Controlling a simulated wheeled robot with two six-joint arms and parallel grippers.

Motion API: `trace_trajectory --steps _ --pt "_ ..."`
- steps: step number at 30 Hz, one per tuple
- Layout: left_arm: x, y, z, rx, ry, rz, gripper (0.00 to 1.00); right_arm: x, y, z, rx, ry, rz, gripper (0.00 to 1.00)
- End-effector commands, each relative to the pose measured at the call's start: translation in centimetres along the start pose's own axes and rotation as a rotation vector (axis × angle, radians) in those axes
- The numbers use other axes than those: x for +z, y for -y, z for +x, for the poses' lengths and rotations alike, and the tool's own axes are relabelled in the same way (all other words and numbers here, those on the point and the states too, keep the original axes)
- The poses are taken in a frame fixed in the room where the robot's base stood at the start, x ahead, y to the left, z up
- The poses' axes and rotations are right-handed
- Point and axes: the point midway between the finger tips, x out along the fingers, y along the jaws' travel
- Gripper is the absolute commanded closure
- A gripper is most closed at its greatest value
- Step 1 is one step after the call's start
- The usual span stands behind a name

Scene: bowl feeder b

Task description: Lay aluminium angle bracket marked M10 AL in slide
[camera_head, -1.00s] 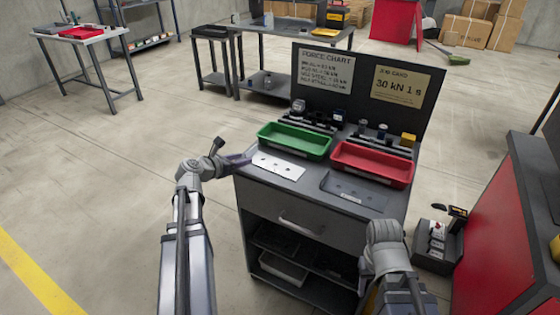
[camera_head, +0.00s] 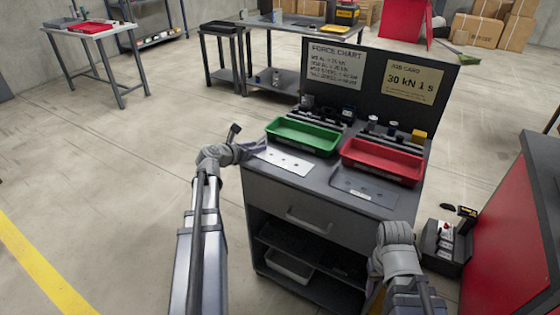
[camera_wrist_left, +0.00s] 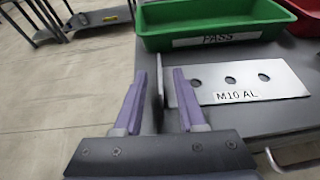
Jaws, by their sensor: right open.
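The silver aluminium angle bracket (camera_head: 287,161) lies on the left front of the grey cabinet top. The left wrist view shows its flat face with holes and the label M10 AL (camera_wrist_left: 245,82). Its upright flange (camera_wrist_left: 158,95) stands at its left edge. My left gripper (camera_head: 256,147) is at this left end. Its two purple fingers (camera_wrist_left: 160,75) are open, one on each side of the flange, with gaps visible. My right arm is at the lower right in the head view, but its fingers are not seen. I cannot make out a slide.
A green tray (camera_head: 303,136) labelled PASS and a red tray (camera_head: 383,161) stand behind the bracket. A dark plate (camera_head: 362,186) with a label lies to the right. A board with a force chart and job card (camera_head: 412,86) rises behind. A red cabinet (camera_head: 510,245) is at the right.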

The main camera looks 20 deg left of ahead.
Motion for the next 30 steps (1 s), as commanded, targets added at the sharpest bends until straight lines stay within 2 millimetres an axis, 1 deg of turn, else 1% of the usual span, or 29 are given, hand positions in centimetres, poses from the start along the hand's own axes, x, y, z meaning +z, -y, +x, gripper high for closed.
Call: trace_trajectory --steps 1,4,6,11,14,22,30 --pt "-0.2 -0.1 1.2 -0.002 0.0 0.001 0.6 0.0 0.1 0.6 0.0 0.0 0.0 0.5" --pt "-0.1 -0.1 2.3 -0.001 0.0 0.0 0.6 -0.1 0.1 1.0 0.0 0.0 0.0 0.5" --pt "-0.1 -0.1 2.6 -0.001 0.0 0.0 0.6 -0.1 0.1 1.0 0.0 0.0 0.0 0.5" --pt "0.0 0.0 2.5 0.0 0.0 0.0 0.6 -0.1 0.1 0.9 0.0 0.0 0.0 0.5" --pt "0.0 0.0 2.5 0.0 0.0 0.0 0.69 -0.1 0.1 0.9 0.0 0.0 0.0 0.5" --pt "0.0 0.0 2.4 0.0 0.0 0.0 0.99 -0.1 0.1 0.9 0.0 0.0 0.0 0.5" --pt "0.0 0.0 2.4 0.0 0.0 0.0 1.0 -0.1 0.1 0.9 0.0 0.0 0.0 0.5"
